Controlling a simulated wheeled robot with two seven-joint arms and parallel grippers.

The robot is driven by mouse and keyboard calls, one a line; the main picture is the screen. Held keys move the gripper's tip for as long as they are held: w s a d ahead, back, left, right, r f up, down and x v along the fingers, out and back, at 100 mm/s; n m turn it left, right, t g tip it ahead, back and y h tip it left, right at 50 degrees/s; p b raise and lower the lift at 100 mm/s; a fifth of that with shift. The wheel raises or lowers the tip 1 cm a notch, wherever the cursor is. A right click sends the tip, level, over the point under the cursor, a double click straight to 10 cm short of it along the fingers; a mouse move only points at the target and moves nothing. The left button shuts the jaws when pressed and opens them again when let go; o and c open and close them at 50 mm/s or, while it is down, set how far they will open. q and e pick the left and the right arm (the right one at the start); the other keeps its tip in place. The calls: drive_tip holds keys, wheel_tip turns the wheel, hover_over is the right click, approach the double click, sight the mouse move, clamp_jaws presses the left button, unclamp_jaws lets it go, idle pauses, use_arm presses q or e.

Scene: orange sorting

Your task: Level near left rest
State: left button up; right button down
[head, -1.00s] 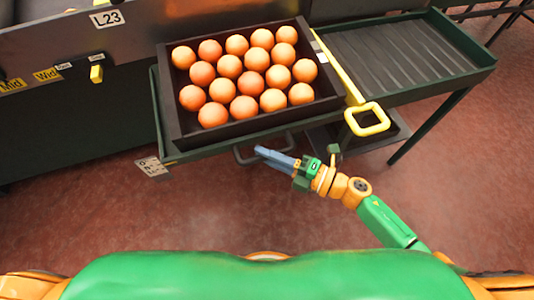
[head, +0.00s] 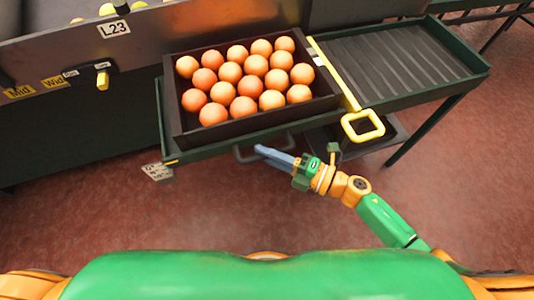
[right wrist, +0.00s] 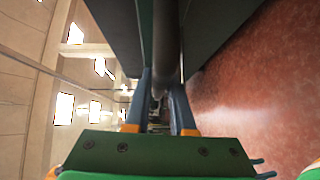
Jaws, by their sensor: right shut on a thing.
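A dark crate (head: 180,128) holding several oranges (head: 245,75) rests on the left part of a green-edged shelf (head: 176,157). A dark handle (head: 240,155) hangs below the shelf's front edge. My right gripper (head: 262,151) reaches in from the lower right, and its blue fingers are at this handle. In the right wrist view, the fingers (right wrist: 162,95) are shut on a dark round bar (right wrist: 167,45), which runs away between them. The grip point itself is partly hidden in the head view. My left gripper does not show in the head view.
Right of the crate, a yellow bar with a loop handle (head: 363,126) lies beside an empty ribbed tray (head: 410,65). A dark lower tray (head: 395,135) sits beneath. Red floor in front is open.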

drive_tip(key=shift+w+r, duration=0.15)
drive_tip(key=shift+r, duration=0.15)
drive_tip(key=c, duration=0.9)
unclamp_jaws()
drive_tip(key=shift+c, duration=0.2)
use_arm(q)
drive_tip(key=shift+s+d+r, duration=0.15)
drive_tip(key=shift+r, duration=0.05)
use_arm(e)
drive_tip(key=shift+o, duration=0.9)
use_arm(q)
drive_tip(key=shift+b, duration=0.3)
use_arm(e)
drive_tip(key=shift+f, duration=0.1)
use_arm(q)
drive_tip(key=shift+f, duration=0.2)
use_arm(e)
drive_tip(key=v, duration=0.7)
drive_tip(key=shift+d, duration=0.1)
